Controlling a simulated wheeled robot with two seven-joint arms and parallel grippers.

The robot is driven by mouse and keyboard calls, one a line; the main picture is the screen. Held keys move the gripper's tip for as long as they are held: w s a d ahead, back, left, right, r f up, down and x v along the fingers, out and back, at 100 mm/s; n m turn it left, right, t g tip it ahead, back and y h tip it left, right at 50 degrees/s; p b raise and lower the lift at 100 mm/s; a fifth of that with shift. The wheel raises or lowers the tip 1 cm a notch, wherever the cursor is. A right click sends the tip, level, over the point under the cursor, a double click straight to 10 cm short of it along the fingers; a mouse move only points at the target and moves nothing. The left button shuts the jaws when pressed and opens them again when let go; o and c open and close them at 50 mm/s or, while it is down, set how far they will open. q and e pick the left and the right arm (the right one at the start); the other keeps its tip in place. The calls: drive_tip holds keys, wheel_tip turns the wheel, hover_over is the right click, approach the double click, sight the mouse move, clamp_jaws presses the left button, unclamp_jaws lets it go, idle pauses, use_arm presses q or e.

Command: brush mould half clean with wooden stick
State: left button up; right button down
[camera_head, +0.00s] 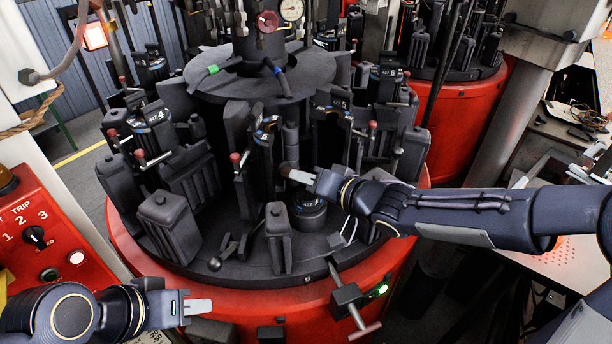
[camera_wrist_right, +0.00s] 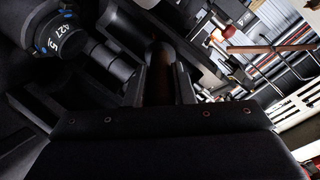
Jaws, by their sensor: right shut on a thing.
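My right gripper (camera_head: 300,177) reaches in from the right over the red rotary table and is shut on a brown wooden stick. The stick's end (camera_head: 286,169) shows just past the fingertips; in the right wrist view the brown stick (camera_wrist_right: 160,84) sits between the two fingers. Dark grey mould halves stand on the table; one (camera_head: 237,130) is close to the left of the stick. I cannot tell whether the stick touches a mould. My left gripper (camera_head: 200,307) is at the lower left, empty, in front of the table's rim; its finger gap is not clear.
The red table rim (camera_head: 250,325) curves along the front, with a T-handled clamp (camera_head: 350,310) on it. A red control panel (camera_head: 45,235) stands at the left. A dark round part marked 427 (camera_wrist_right: 62,38) is beside the right gripper.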

drive_tip(key=shift+f+b, duration=0.6)
drive_tip(key=shift+f, duration=0.35)
drive_tip(key=shift+a+r+p, duration=0.3)
drive_tip(key=shift+r+p, duration=0.45)
drive_tip(key=shift+p, duration=0.25)
drive_tip(key=shift+r+p, duration=2.05)
drive_tip(key=shift+p, duration=0.1)
drive_tip(key=shift+f+b, duration=3.05)
drive_tip(key=shift+f, duration=0.9)
wheel_tip(320, 180, up, 8)
drive_tip(key=p, duration=0.7)
drive_tip(key=shift+d+f, duration=0.1)
drive_tip(key=shift+d, duration=0.05)
wheel_tip(320, 180, down, 8)
drive_tip(key=b, duration=0.6)
